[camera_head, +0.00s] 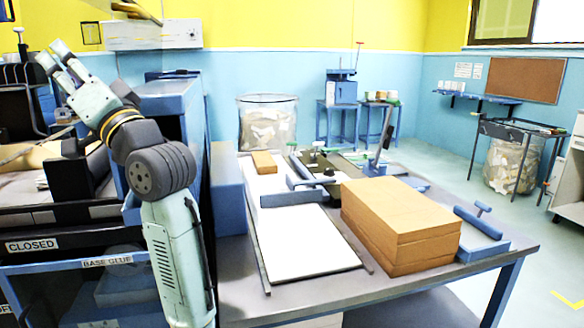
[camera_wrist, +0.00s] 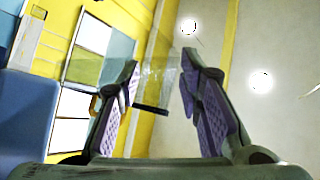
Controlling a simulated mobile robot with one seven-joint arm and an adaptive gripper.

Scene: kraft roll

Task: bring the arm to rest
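My arm rises at the left of the head view, with its forearm tilted up and to the left. My gripper (camera_head: 60,62) is at the upper left, high above the dark machine and clear of the table. The wrist camera looks at the ceiling and upper wall.
A table (camera_head: 405,283) stands at the centre right, with a stack of brown boards (camera_head: 400,225) and a white sheet (camera_head: 305,245) on it. A machine labelled "CLOSED" (camera_head: 33,245) is at left, close below my arm. Open floor lies at right.

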